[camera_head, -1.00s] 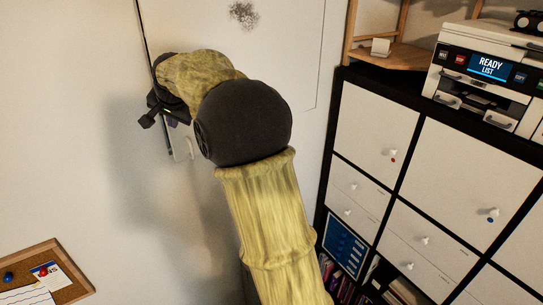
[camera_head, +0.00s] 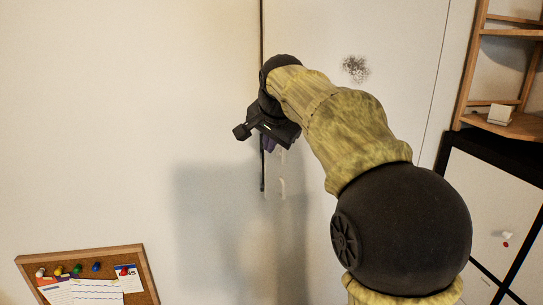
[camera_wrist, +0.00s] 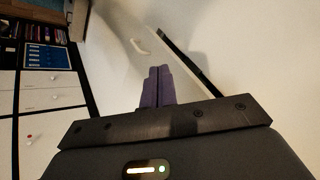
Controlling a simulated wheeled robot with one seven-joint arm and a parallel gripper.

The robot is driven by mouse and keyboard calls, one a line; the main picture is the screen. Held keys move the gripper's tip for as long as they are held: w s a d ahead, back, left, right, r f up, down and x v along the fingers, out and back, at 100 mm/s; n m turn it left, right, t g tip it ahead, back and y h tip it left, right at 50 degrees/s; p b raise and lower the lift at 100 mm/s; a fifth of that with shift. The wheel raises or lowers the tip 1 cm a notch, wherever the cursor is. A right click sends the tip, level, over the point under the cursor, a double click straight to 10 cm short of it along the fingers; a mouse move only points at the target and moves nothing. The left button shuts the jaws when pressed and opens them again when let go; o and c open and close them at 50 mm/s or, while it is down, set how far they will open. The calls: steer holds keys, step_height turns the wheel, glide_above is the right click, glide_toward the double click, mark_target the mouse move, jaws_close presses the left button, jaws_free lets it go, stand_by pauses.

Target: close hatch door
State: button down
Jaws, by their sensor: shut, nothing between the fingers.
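The hatch door (camera_head: 395,35) is a white panel in the white wall, bounded by a dark line on its left and a thin seam on its right. Its pale handle (camera_head: 282,187) is low near the dark edge; the handle also shows in the wrist view (camera_wrist: 140,47). A dark strip (camera_wrist: 190,62) runs along the door's edge there. My gripper (camera_head: 269,145) has its purple fingers together and empty, in front of the door's left edge just above the handle. The fingers also show in the wrist view (camera_wrist: 157,84). I cannot tell whether they touch the door.
A black-framed cabinet (camera_head: 485,150) with white fronts stands at the right, with a wooden shelf (camera_head: 520,125) above it. A cork board (camera_head: 138,262) with pinned papers is at the lower left.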

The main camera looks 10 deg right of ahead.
steer(key=shift+w+a, duration=0.1)
steer(key=s+f+n+g, duration=0.1)
steer(key=s+f+n, duration=0.2)
steer(key=f, duration=0.9)
steer(key=s+d+f+n+g+b, duration=0.2)
steer(key=s+f+n, duration=0.4)
steer(key=s+f, duration=1.5)
step_height(320, 180, down, 3)
steer(key=shift+s+g, duration=0.4)
steer(key=shift+g, duration=0.5)
steer(key=shift+d, duration=0.1)
